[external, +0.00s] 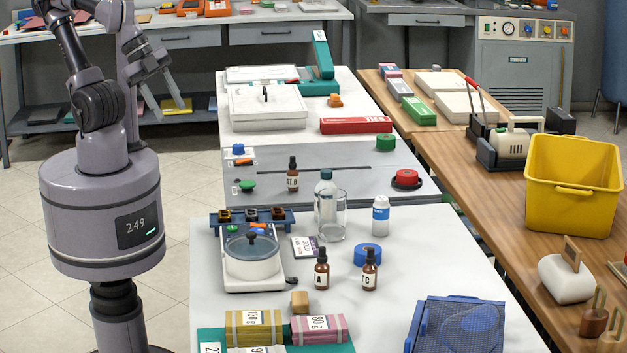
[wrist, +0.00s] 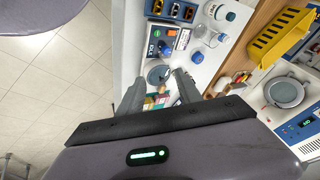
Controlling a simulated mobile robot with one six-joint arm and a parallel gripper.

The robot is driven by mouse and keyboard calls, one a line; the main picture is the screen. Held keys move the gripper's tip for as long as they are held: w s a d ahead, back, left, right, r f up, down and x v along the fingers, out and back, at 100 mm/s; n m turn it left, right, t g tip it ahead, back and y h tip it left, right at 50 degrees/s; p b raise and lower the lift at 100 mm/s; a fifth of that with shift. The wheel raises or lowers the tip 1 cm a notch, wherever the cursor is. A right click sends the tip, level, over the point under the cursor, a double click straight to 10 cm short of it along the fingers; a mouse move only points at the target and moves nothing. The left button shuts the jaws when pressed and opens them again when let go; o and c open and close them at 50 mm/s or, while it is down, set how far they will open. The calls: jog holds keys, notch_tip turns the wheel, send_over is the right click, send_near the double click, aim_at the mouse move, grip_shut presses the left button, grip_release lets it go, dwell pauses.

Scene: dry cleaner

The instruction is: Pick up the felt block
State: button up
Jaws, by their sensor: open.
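I cannot be sure which thing is the felt block. A small plain tan block (external: 300,302) stands on the white table, behind the labelled yellow bundle (external: 254,329) and pink bundle (external: 319,329); it is the likeliest by look. I cannot make it out in the wrist view. My gripper (external: 169,102) is raised at the upper left in the external view, beyond the table's left edge and well apart from the block. In the wrist view my gripper (wrist: 160,82) has its two grey fingers spread, with nothing held between them.
A lidded pot on a scale (external: 253,260), a dropper bottle A (external: 321,272), another bottle (external: 370,272) and a blue tape roll (external: 368,254) stand behind the tan block. A yellow bin (external: 573,185) stands on the wooden counter.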

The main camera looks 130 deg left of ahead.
jog(key=o, duration=0.9)
